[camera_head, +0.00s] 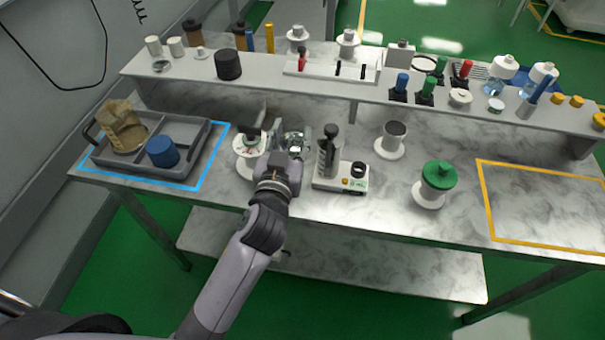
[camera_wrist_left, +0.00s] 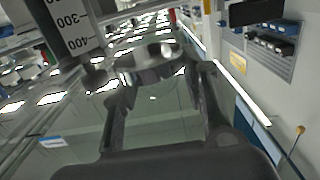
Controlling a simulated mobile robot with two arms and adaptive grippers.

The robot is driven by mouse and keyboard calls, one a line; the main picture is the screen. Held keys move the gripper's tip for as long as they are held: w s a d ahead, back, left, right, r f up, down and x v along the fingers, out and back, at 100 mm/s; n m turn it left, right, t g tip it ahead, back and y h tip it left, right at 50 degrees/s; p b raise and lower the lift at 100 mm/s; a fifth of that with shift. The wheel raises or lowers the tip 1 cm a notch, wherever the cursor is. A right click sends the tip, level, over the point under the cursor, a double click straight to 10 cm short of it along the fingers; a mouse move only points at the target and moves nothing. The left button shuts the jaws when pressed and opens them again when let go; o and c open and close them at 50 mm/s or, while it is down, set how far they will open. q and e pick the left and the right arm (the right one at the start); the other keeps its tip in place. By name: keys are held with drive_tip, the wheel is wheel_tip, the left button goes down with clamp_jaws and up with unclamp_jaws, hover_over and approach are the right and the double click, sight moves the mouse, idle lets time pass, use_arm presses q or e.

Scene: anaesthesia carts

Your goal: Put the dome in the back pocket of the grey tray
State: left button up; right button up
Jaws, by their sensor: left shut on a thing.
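My left gripper (camera_head: 287,152) is shut on a clear glass-like dome (camera_head: 296,143) over the middle of the bench. The dome's clear rounded rim (camera_wrist_left: 152,62) shows between the fingertips in the left wrist view. The grey tray (camera_head: 150,173) lies at the left end of the bench, well left of the gripper. It is divided into pockets. A brown bag sits in its left part and a blue round container (camera_head: 162,151) in its front part. The back right pocket looks empty. My right gripper is not in view.
A white-based stand (camera_head: 249,165) is close left of the gripper, and a device with an upright black-topped post (camera_head: 341,178) is close right. A raised shelf (camera_head: 270,88) with bottles runs behind. Blue tape (camera_head: 212,160) outlines the tray's place.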

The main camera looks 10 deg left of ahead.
use_arm(q)
wheel_tip(320, 180, down, 8)
drive_tip(key=shift+f+b, duration=0.15)
drive_tip(key=shift+b, duration=0.7)
drive_tip(key=shift+f+b, duration=1.1)
drive_tip(key=shift+f, duration=1.5)
drive_tip(key=shift+f, duration=0.1)
drive_tip(key=o, duration=1.1)
drive_tip(key=shift+o, duration=0.2)
